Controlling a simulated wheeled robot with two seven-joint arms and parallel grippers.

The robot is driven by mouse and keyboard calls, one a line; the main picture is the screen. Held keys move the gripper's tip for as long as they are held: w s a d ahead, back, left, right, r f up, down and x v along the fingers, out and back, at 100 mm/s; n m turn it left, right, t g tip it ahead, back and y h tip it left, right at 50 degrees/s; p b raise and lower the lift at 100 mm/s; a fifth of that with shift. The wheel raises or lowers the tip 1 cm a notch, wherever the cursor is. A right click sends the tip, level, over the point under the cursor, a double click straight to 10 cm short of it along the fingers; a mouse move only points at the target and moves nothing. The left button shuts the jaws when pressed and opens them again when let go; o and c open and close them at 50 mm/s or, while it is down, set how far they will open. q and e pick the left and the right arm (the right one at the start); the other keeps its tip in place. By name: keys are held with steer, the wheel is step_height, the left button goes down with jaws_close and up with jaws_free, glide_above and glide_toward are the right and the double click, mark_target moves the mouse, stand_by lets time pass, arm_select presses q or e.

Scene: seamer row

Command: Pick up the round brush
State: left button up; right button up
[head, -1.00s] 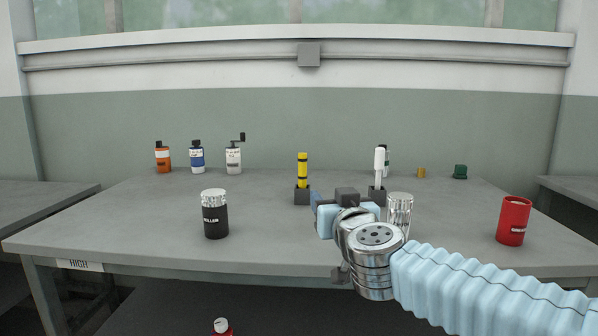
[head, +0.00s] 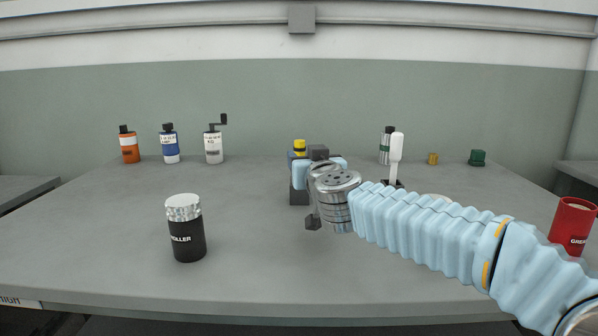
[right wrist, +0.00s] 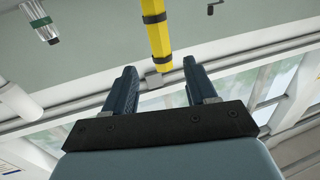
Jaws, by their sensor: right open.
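A yellow handle with black bands (head: 300,147) stands upright in a dark block holder (head: 299,197) in mid-table, largely hidden by my right gripper. A white handle (head: 396,150) stands in another dark holder (head: 392,183) to the right. Neither shows bristles, so I cannot tell which is the round brush. My right gripper (head: 316,160) is in front of the yellow handle. In the right wrist view, its fingers (right wrist: 158,80) are open and empty, and the yellow handle (right wrist: 158,32) is ahead, its end near the gap between them. My left gripper is not in view.
A black roller canister (head: 187,235) stands front left and a red grease can (head: 572,225) at the right edge. Orange (head: 129,147), blue (head: 169,146) and white (head: 213,148) bottles stand back left. Brass (head: 432,159) and green (head: 478,158) pieces lie back right. The table's left middle is clear.

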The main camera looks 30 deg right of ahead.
mark_target(301, 148)
steer(key=x, duration=0.4)
steer(key=r+x, duration=0.1)
steer(key=x, duration=0.2)
steer(key=shift+a, duration=0.15)
steer(key=shift+c, duration=0.5)
jaws_close()
